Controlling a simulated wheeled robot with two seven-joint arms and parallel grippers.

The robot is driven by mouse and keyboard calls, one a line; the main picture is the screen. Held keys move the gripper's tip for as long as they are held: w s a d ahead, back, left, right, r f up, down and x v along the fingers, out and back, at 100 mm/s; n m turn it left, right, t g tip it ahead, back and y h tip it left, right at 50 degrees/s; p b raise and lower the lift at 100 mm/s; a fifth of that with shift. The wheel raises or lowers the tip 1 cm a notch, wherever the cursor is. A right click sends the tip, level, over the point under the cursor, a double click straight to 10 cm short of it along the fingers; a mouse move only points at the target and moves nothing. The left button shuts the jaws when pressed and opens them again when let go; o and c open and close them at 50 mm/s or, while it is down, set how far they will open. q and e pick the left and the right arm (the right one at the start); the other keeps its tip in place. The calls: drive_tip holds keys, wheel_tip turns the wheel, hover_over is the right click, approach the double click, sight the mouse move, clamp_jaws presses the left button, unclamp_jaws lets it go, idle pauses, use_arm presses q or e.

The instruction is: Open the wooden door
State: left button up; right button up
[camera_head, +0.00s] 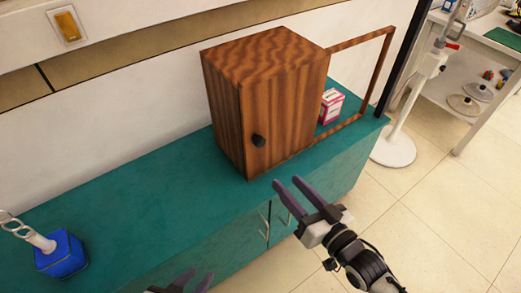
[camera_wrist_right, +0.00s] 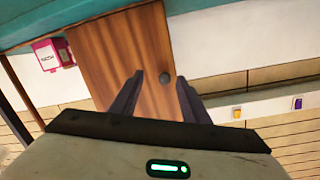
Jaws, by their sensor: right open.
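The brown wooden door (camera_head: 283,115) is the front of a wooden cabinet and looks closed. Its dark round knob (camera_head: 258,140) sits near the left edge. My right gripper (camera_head: 286,181) is open and empty, in front of and below the door, apart from the knob. In the right wrist view, which is upside down, the door (camera_wrist_right: 110,50) stands beyond the open fingers (camera_wrist_right: 160,78), and the knob (camera_wrist_right: 165,77) appears between their tips. My left gripper (camera_head: 198,276) is at the bottom edge, its fingers apart and empty, partly cut off.
The cabinet stands on a teal counter (camera_head: 130,190). A blue-based object (camera_head: 62,255) stands at the counter's left. A white stand (camera_head: 393,146) is on the floor.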

sight(261, 145)
drive_tip(key=shift+t+y, duration=0.3)
drive_tip(key=shift+y, duration=0.4)
drive_tip(key=r+x, duration=0.1)
drive_tip(key=x, duration=0.7)
drive_tip(key=r+b+x, duration=0.1)
drive_tip(key=x, duration=0.3)
drive_tip(key=shift+w+r, duration=0.4)
drive_tip(key=shift+w, duration=0.05)
drive_tip(key=shift+d, duration=0.1)
clamp_jaws()
